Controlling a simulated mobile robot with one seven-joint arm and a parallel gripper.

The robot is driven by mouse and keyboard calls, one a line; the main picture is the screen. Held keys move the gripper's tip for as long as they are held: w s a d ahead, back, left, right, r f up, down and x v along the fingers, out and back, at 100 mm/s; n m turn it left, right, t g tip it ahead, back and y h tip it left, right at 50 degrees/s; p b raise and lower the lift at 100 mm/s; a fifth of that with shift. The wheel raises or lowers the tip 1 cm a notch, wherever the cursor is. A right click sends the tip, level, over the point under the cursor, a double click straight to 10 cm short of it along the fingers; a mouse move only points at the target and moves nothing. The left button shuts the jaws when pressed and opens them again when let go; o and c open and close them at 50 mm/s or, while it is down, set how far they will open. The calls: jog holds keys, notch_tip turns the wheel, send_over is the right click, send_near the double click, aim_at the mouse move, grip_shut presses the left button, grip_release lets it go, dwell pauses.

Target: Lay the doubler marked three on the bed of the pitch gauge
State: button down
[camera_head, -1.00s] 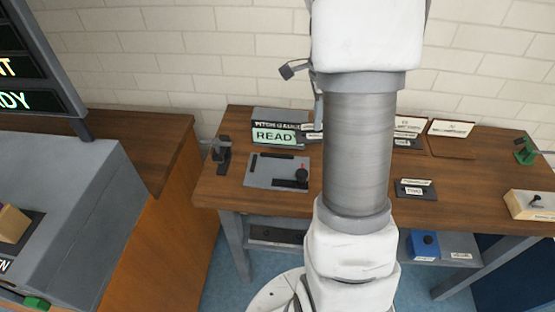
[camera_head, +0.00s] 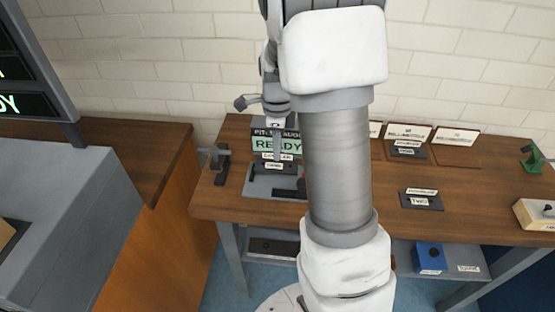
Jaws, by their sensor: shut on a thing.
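The pitch gauge stands on the wooden table, with its sign and green READY display (camera_head: 277,146) at the back and a flat grey bed (camera_head: 258,189) in front. My gripper (camera_head: 276,150) points down in front of the display, shut on a dark plate with white labels (camera_head: 275,167), which I take for the doubler. Its marking is too small to read surely. The plate appears over the back part of the bed; I cannot tell whether it touches. A dark block (camera_head: 289,193) on the bed is partly hidden by my arm.
A dark labelled plate (camera_head: 421,202) lies right of my arm, and another (camera_head: 408,151) lies before the white cards at the back. A grey clamp-like tool (camera_head: 220,165) stands left of the bed. A green device (camera_head: 532,160) and wooden box (camera_head: 537,214) are at right.

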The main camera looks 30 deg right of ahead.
aim_at(277, 163)
jog(key=shift+f+b, duration=0.4)
jog(key=shift+f, duration=1.3)
jog(key=shift+f, duration=0.2)
jog(key=c, duration=1)
grip_release()
jog(key=shift+r, duration=0.1)
